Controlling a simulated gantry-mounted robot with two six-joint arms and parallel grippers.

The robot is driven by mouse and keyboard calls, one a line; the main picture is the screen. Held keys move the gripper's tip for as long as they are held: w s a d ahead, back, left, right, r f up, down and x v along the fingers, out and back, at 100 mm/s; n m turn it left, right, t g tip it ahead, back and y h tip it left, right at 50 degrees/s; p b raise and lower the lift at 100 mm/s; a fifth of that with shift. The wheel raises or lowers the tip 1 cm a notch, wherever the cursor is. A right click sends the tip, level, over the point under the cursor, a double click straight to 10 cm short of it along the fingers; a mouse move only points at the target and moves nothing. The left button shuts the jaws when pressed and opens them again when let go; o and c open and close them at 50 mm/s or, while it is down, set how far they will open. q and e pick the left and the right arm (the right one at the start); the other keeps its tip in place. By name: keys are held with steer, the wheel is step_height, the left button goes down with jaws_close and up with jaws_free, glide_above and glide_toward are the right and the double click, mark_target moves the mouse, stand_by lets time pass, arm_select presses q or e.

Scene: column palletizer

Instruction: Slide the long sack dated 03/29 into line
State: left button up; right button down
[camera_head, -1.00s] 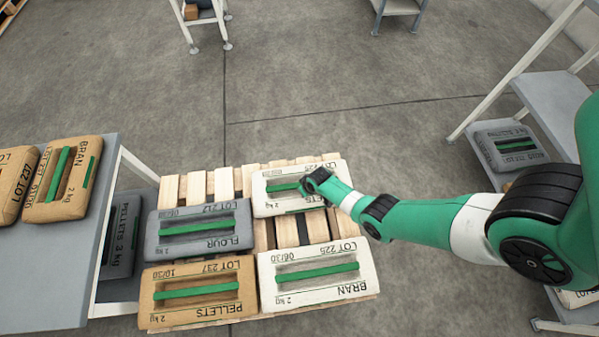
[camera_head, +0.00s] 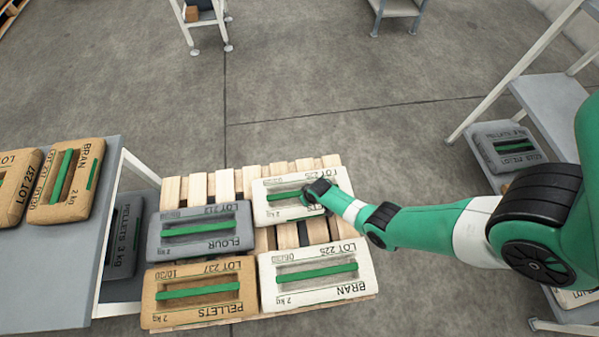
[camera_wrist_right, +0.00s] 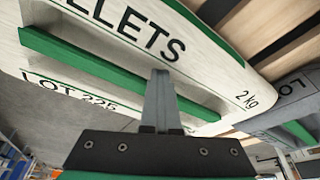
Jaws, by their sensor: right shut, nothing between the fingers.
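A white sack (camera_head: 263,206) marked LOT 225 and PELLETS lies on the pallet's far right; its small date print is too small to read. In the right wrist view the same sack (camera_wrist_right: 110,22) fills the upper part, with its green strip and 2 kg mark. My right gripper (camera_head: 308,195) is shut and empty, down at the sack's right part, and covers some of its face. In the right wrist view its closed fingers (camera_wrist_right: 160,98) overlap the sack's green strip; I cannot tell whether they touch. My left gripper is out of view.
On the wooden pallet (camera_head: 288,236), a grey FLOUR sack (camera_head: 228,243) lies left of the white sack. A tan PELLETS sack (camera_head: 196,313) and white BRAN sack (camera_head: 300,299) lie in the near row. Bare slats show between the white sacks. A grey table (camera_head: 45,285) stands left.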

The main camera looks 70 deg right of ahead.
mark_target(307, 211)
steer(key=shift+s+a+f, duration=0.1)
steer(key=shift+s+a, duration=0.25)
steer(key=shift+a, duration=0.15)
steer(key=shift+s+d+p, duration=0.2)
steer(key=shift+s+p, duration=0.1)
steer(key=shift+s, duration=0.1)
steer(key=shift+s+d, duration=0.25)
steer(key=shift+s, duration=0.15)
steer(key=shift+a, duration=0.2)
steer(key=shift+s+a+p, duration=0.1)
steer(key=shift+s+p, duration=0.05)
steer(key=shift+p, duration=0.15)
steer(key=shift+s+a+p, duration=0.3)
steer(key=shift+s+a, duration=0.1)
steer(key=shift+a, duration=0.25)
steer(key=shift+s+a+p, duration=0.3)
steer(key=shift+s+a, duration=0.1)
steer(key=shift+a, duration=0.25)
steer(key=shift+w+a+f, duration=0.1)
steer(key=shift+w, duration=0.2)
steer(key=shift+w+a+b, duration=0.3)
steer(key=shift+w, duration=0.1)
